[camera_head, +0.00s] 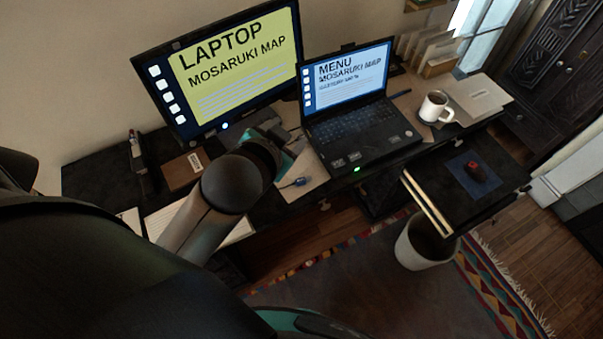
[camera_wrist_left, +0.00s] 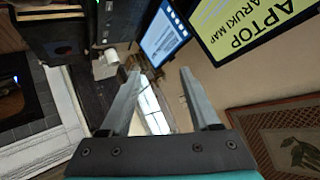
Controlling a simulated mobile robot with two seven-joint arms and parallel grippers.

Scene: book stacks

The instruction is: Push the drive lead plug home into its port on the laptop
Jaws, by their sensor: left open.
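The black laptop (camera_head: 358,128) stands open on the desk with a blue-and-white "MENU" screen, which also shows in the left wrist view (camera_wrist_left: 163,36). A small blue plug (camera_head: 299,182), which looks like the drive lead plug, lies on a pale sheet in front of the laptop's left side. A green light shows on the laptop's front edge; I cannot make out the port. My left gripper (camera_head: 284,150) is left of the laptop and behind the plug, its fingers mostly hidden by the wrist. In the left wrist view the gripper (camera_wrist_left: 160,78) is open, nothing between its fingers.
A monitor (camera_head: 235,75) with a yellow "LAPTOP" screen stands behind my left gripper. A mouse (camera_head: 476,171) lies on a side surface above a white bin (camera_head: 420,248).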

